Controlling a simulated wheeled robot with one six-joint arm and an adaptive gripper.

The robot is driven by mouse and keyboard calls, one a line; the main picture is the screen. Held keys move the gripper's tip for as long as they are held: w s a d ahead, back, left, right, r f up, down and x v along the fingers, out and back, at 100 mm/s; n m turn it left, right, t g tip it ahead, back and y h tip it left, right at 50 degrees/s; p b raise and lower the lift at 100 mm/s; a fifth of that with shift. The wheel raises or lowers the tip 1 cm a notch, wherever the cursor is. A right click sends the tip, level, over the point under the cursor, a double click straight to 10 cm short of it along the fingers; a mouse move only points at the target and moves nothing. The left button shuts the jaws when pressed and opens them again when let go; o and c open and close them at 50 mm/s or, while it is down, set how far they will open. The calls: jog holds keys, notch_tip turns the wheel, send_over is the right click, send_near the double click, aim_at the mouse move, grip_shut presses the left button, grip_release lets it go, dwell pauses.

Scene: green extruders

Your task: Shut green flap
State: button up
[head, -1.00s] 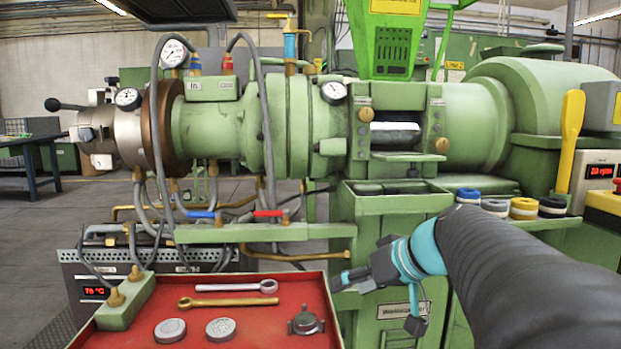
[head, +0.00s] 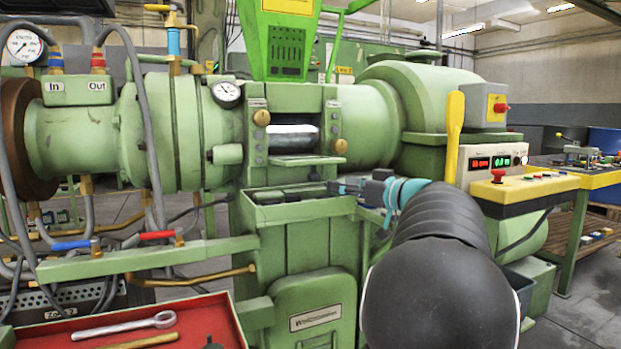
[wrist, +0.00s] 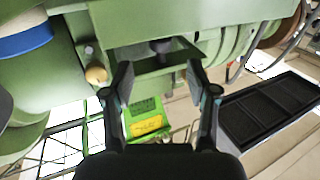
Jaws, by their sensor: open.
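The green flap (head: 307,160) juts out like a ledge below the window in the extruder barrel, so it stands open. A shiny metal cylinder (head: 293,138) shows through the window above it. My gripper (head: 335,187) is a little below and to the right of the flap, in front of the machine, and appears apart from it. In the wrist view my gripper (wrist: 159,78) has its two fingers spread with nothing between them. The barrel opening lies just beyond the fingertips there, and the flap's edge is hard to make out.
Brass knobs (head: 261,118) flank the window. A green trough (head: 290,208) lies below it. A yellow handle (head: 454,135) and a control box (head: 492,162) stand at the right. A red tray (head: 205,318) holds tools at lower left.

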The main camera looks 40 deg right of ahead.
aim_at(319, 180)
jog(key=w, duration=0.3)
jog(key=w+a+p, duration=0.1)
jog(key=w, duration=0.5)
jog(key=shift+w+a+p, duration=0.3)
jog(key=shift+p, duration=0.05)
grip_shut()
